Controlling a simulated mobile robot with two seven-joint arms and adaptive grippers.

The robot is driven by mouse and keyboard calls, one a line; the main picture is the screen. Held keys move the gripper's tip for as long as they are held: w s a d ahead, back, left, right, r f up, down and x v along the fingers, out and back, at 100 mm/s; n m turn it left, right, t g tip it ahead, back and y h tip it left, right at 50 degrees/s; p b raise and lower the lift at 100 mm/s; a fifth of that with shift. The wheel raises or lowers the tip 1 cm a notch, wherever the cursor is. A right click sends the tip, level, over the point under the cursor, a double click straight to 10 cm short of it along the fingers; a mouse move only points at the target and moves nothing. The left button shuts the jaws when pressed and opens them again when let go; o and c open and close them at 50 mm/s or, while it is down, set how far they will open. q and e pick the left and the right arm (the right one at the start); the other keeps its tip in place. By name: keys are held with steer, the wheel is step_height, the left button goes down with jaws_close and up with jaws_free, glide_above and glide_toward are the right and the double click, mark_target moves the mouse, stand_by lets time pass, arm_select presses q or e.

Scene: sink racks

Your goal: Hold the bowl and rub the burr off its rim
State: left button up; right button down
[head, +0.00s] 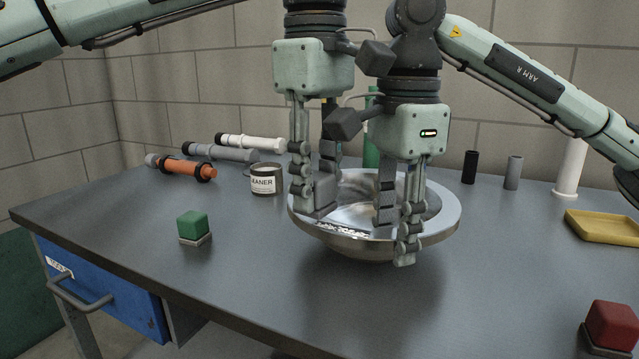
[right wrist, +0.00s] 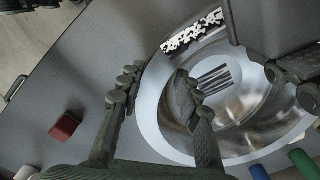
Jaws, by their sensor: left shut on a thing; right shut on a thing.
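A shiny metal bowl (head: 445,222) with a wide flat rim is at the middle of the table. A speckled black-and-white burr patch (head: 342,230) is on its near-left rim; it also shows in the right wrist view (right wrist: 193,34). My right gripper (head: 395,238) is shut on the front rim, one finger inside the bowl and one outside. The fingers hide parts of the rim. A green block (head: 192,224) and a red block (head: 612,324) stand on grey bases, apart from the bowl.
A cleaner jar (head: 266,180) stands left of the bowl. Orange, grey and white tubes (head: 182,167) lie at the back left. A green bottle (head: 371,140) is behind the bowl. A yellow tray (head: 603,228) is at the right. The table's front left is mostly clear.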

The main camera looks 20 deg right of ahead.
arm_select(q)
steer(key=shift+r, duration=2.65)
steer(key=shift+r, duration=0.1)
steer(key=shift+r, duration=1.4)
steer(key=shift+a+f, duration=0.1)
steer(key=shift+f, duration=3.85)
steer(key=shift+f, duration=1.05)
